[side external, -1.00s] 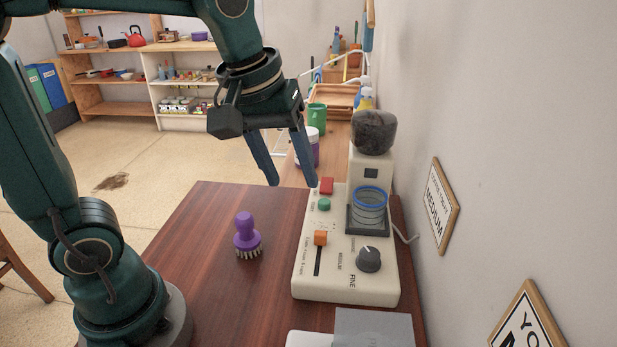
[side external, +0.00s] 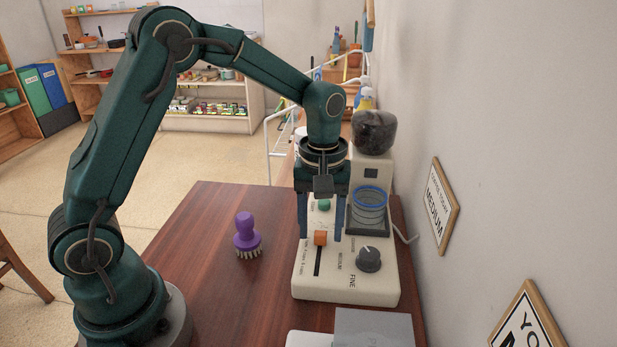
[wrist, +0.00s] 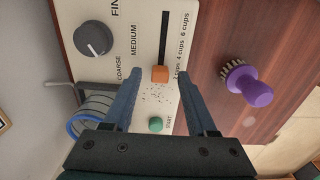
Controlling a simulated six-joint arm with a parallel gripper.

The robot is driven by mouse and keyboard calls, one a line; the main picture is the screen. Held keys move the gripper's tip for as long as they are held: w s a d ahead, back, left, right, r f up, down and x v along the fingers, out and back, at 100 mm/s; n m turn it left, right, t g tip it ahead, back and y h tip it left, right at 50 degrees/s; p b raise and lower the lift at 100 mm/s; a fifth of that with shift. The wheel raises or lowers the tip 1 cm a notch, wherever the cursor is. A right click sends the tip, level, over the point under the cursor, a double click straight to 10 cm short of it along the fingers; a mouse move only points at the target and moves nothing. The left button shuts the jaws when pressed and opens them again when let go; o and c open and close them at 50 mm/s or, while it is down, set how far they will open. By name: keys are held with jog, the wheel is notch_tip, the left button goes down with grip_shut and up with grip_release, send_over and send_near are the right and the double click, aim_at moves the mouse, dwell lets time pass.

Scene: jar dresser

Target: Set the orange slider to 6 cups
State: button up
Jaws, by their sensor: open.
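The orange slider (side external: 320,237) sits on the cream grinder's sloped panel, at one end of its dark straight slot (side external: 317,264). In the wrist view the slider (wrist: 160,74) is at the end of the slot by the "2 cups" side of the label. The "6 cups" marking (wrist: 186,25) is beside the slot's far end. My gripper (side external: 321,238) points down over the panel, fingers open. In the wrist view its fingertips (wrist: 160,73) lie on either side of the slider, with gaps visible. I cannot tell their exact height above the panel.
A dark dial (side external: 369,259) and a green start button (side external: 324,205) are on the panel. A blue-rimmed cup (side external: 369,206) stands on the grinder. A purple brush (side external: 246,236) stands on the wooden table, and the wall is close at right.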

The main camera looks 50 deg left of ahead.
jog(key=shift+f, duration=0.3)
grip_shut()
jog(key=shift+r, duration=0.1)
dwell(1.2)
